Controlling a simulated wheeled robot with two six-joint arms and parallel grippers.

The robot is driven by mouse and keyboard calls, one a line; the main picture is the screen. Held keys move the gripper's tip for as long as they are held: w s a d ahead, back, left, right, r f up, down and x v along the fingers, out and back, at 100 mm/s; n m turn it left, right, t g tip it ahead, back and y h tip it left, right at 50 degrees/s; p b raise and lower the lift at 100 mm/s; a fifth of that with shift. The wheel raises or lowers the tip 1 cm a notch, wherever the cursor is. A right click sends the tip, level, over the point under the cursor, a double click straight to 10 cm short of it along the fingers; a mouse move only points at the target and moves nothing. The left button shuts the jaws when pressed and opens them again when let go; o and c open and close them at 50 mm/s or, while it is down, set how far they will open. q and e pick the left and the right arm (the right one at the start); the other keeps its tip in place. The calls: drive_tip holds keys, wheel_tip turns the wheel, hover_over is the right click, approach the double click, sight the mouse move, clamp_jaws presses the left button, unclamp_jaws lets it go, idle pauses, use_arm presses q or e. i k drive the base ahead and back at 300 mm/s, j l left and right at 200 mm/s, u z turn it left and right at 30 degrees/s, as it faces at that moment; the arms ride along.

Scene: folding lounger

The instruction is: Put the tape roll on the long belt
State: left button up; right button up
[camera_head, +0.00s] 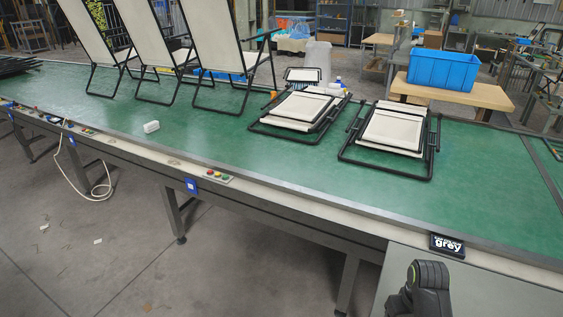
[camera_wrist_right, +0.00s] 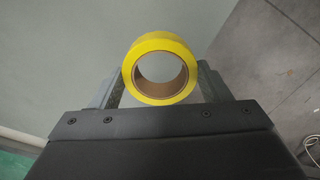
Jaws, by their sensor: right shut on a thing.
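A yellow tape roll (camera_wrist_right: 162,43) with a brown cardboard core shows in the right wrist view. My right gripper (camera_wrist_right: 163,82) is shut on it, with one finger on each side of the roll. The roll's hole faces the camera, and a plain grey-green surface shows behind it. The long green belt (camera_head: 215,139) runs across the head view from left to lower right. Part of my right arm shows at the bottom right of the head view, in front of the belt's near edge; the roll cannot be seen there. My left gripper is in neither view.
Two folded loungers (camera_head: 393,130) (camera_head: 300,108) lie on the belt, and several unfolded ones (camera_head: 222,38) stand at its far left.

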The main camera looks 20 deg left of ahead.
sight(212, 143)
drive_tip(key=i+j+u, duration=0.35)
drive_tip(key=u, duration=0.15)
drive_tip(key=i+j+u, duration=0.15)
drive_tip(key=i+u, duration=0.3)
drive_tip(key=i, duration=0.15)
drive_tip(key=i+u, duration=0.5)
drive_tip(key=i+l, duration=0.15)
drive_tip(key=i, duration=0.35)
drive_tip(key=i+l+u, duration=0.1)
drive_tip(key=i, duration=0.4)
drive_tip(key=i+l, duration=0.2)
drive_tip(key=i, duration=0.3)
drive_tip(key=i+l+u, duration=0.15)
drive_tip(key=i, duration=0.4)
